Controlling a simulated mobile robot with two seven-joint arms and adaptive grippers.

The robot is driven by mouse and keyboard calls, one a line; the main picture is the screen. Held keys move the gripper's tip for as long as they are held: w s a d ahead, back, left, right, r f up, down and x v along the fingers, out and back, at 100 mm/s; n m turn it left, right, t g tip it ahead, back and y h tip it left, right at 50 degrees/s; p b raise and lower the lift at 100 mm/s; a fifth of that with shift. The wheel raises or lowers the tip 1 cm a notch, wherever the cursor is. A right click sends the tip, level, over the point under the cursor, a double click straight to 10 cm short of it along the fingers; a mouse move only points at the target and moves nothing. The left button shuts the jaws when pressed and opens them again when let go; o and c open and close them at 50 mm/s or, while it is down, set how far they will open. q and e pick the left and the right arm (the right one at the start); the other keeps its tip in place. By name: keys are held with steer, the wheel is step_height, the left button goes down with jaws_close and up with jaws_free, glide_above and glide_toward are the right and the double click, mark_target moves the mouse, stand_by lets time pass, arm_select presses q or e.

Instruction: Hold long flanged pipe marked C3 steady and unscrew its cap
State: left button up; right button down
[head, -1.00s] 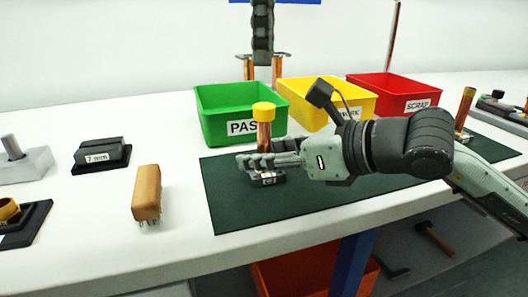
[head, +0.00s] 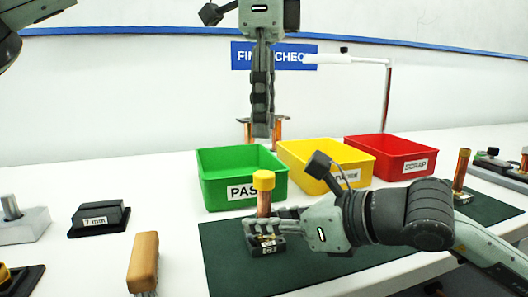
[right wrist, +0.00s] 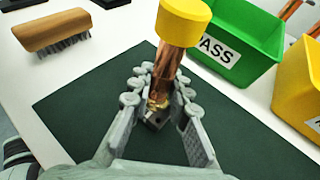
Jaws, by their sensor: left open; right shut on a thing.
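A copper pipe (head: 264,204) stands upright with a yellow cap (head: 263,180) on top and a small dark labelled block (head: 268,246) at its foot. The label is too small to read surely. My right gripper (head: 264,224) comes in from the right and is shut around the lower pipe. The right wrist view shows the pipe (right wrist: 167,62) between the right fingers (right wrist: 157,92), under the large yellow cap (right wrist: 184,20). My left gripper (head: 261,130) is open and empty, pointing down, well above the cap in the picture and behind it.
Green (head: 241,190), yellow (head: 325,165) and red (head: 390,158) bins stand behind the dark green mat (head: 220,262). A brush (head: 143,262) and a "7 mm" block (head: 99,218) lie left. Another copper tube (head: 461,170) stands right. Copper tubes (head: 277,128) stand behind the green bin.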

mark_target(264, 173)
arm_select(q)
steer(key=m, duration=0.5)
steer(key=shift+m, duration=0.3)
steer(key=m, duration=0.4)
steer(key=shift+m, duration=0.4)
steer(key=m, duration=0.4)
steer(key=shift+m, duration=0.4)
steer(key=m, duration=0.6)
steer(key=shift+f+m, duration=0.1)
steer(key=shift+m, duration=0.2)
steer(key=shift+f, duration=3.9)
steer(key=shift+c, duration=0.6)
